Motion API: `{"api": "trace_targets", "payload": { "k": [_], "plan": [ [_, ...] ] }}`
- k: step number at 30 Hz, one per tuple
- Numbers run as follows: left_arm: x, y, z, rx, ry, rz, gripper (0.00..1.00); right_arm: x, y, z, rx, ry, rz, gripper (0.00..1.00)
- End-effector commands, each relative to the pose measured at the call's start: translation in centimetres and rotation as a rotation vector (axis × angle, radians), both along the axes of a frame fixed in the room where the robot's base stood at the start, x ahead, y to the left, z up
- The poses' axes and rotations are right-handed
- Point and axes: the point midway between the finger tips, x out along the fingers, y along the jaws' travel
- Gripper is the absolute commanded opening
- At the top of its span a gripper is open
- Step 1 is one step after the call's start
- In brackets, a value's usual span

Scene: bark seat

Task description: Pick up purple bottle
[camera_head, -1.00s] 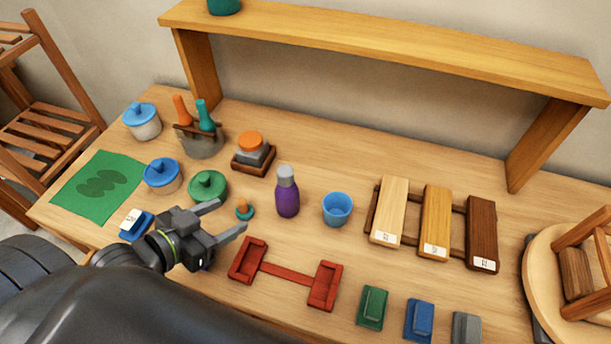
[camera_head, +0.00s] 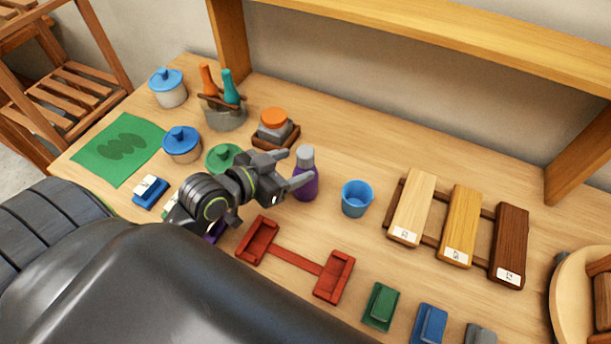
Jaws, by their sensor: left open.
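The purple bottle (camera_head: 308,186) with a grey cap stands upright on the wooden table, left of the blue cup. My left gripper (camera_head: 295,168) is open, its fingers pointing right at the bottle. The fingertips overlap the bottle's left side in the picture. I cannot tell whether they touch it or how far the bottle lies between them. My right gripper is not in view.
A blue cup (camera_head: 356,199) stands close right of the bottle. A green-lidded pot (camera_head: 222,157) and an orange-topped jar on a tray (camera_head: 274,123) are behind my gripper. A red holder (camera_head: 293,262) lies in front. Sample boards (camera_head: 457,228) are to the right.

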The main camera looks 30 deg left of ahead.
Motion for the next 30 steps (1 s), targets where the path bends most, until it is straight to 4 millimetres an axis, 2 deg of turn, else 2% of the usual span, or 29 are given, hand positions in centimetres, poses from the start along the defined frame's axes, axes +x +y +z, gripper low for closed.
{"api": "trace_targets", "payload": {
  "k": [8, 18, 28, 30],
  "plan": [
    [1.6, -0.5, -0.6, -0.001, 0.000, -0.001, 0.60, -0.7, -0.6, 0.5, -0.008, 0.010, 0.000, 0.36],
    [5.4, -1.4, -2.0, -0.002, 0.001, 0.000, 0.60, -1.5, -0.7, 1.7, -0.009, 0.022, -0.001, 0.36],
    [5.9, -1.6, -2.4, 0.001, 0.000, -0.001, 0.60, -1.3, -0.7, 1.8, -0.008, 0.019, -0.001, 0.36],
    [5.9, -1.6, -2.4, 0.001, 0.000, -0.001, 0.53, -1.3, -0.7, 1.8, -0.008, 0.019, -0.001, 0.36]
  ]
}}
